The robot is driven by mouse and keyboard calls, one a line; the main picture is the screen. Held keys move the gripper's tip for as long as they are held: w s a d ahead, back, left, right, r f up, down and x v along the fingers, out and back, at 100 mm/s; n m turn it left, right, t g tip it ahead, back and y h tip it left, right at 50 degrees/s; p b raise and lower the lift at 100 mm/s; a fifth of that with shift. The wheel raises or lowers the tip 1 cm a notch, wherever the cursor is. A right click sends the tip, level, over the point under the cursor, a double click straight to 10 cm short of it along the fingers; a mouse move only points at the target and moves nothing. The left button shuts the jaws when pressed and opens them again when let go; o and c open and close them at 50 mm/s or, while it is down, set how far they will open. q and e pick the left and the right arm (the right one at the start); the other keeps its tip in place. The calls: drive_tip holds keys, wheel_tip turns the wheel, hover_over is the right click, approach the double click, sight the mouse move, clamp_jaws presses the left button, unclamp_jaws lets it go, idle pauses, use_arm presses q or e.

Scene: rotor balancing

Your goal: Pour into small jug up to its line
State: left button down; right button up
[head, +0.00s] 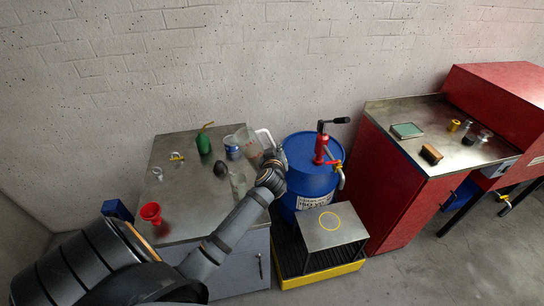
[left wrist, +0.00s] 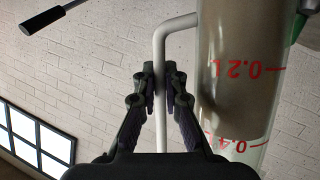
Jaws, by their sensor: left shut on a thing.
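In the head view my left arm reaches over the grey workbench (head: 190,220), with my left gripper (head: 272,160) at its right edge. That gripper is shut on the white handle of a clear measuring jug (head: 248,143). In the left wrist view the fingers (left wrist: 161,90) close around the white handle (left wrist: 159,60), and the jug (left wrist: 240,80) fills the right side. Its red marks, 0.2L and 0.4, appear upside down, and a grey-brown content shows through the wall. A small clear vessel (head: 238,185), likely the small jug, stands below it on the bench; its line cannot be made out.
A blue drum (head: 305,180) with a red hand pump (head: 322,148) stands right of the bench, beside a small stand (head: 322,242) on a yellow-edged tray (head: 318,277). A red funnel (head: 151,212), green oil can (head: 204,143) and blue-white tin (head: 232,149) stand on the bench. Its left front is mostly clear.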

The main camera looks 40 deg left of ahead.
use_arm(q)
drive_tip(key=shift+w+d+f+n+t+h+b, duration=0.1)
drive_tip(key=shift+w+d+f+n+t+b, duration=0.25)
drive_tip(key=shift+b, duration=1.05)
drive_tip(key=shift+w+d+f+n+t+h+b, duration=0.2)
drive_tip(key=shift+f+n+b, duration=0.4)
drive_tip(key=shift+b, duration=0.85)
drive_tip(key=shift+w+d+f+n+t+b, duration=0.15)
drive_tip(key=shift+f+n+t+b, duration=0.3)
drive_tip(key=shift+b, duration=0.95)
drive_tip(key=shift+w+r+n+b, duration=0.1)
drive_tip(key=shift+n+b, duration=0.3)
drive_tip(key=shift+b, duration=0.3)
drive_tip(key=shift+r, duration=0.15)
